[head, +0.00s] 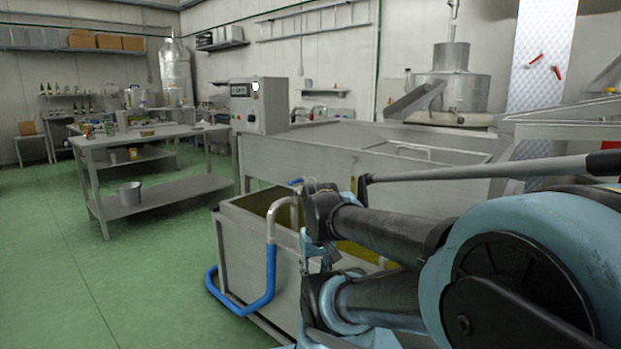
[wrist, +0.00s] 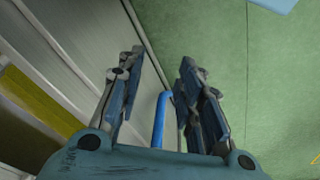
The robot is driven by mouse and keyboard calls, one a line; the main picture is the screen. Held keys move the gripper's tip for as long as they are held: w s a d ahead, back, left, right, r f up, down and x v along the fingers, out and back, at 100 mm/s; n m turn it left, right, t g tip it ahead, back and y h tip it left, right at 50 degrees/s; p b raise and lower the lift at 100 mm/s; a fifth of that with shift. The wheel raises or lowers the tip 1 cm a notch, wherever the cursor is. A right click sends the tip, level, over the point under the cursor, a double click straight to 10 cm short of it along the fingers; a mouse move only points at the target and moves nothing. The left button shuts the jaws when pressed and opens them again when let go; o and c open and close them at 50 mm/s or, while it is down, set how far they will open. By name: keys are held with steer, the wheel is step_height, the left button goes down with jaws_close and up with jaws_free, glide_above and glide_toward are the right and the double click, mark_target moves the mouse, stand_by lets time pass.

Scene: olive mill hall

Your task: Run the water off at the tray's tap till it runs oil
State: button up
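The steel tray (head: 255,262) stands low in front of me, with yellowish liquid (head: 262,207) inside. A bent steel pipe with a blue tube (head: 270,275) curves round its near corner. A small blue piece (head: 296,182), possibly the tap's lever, shows at the rim; I cannot tell for sure. In the wrist view my gripper (wrist: 157,68) points down beside a steel wall, its two fingers apart and empty. The blue tube (wrist: 161,118) shows between the fingers, and I cannot tell whether they touch it. My arm hides much of the tray's right side in the head view.
A long steel machine (head: 305,160) with a control box (head: 259,105) stands behind the tray. A steel table (head: 150,137) with a bucket (head: 130,193) on its lower shelf is at the left. The green floor (head: 120,275) at the left front is clear.

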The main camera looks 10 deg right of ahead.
steer(key=shift+w, duration=0.4)
steer(key=shift+o, duration=0.8)
step_height(320, 180, up, 30)
steer(key=m+h, duration=0.5)
steer(key=m, duration=0.3)
glide_above(297, 181)
steer(key=s+a, duration=0.4)
steer(key=a, duration=0.7)
steer(key=shift+g, duration=0.3)
steer(key=x, duration=1.7)
steer(key=shift+w+f, duration=0.2)
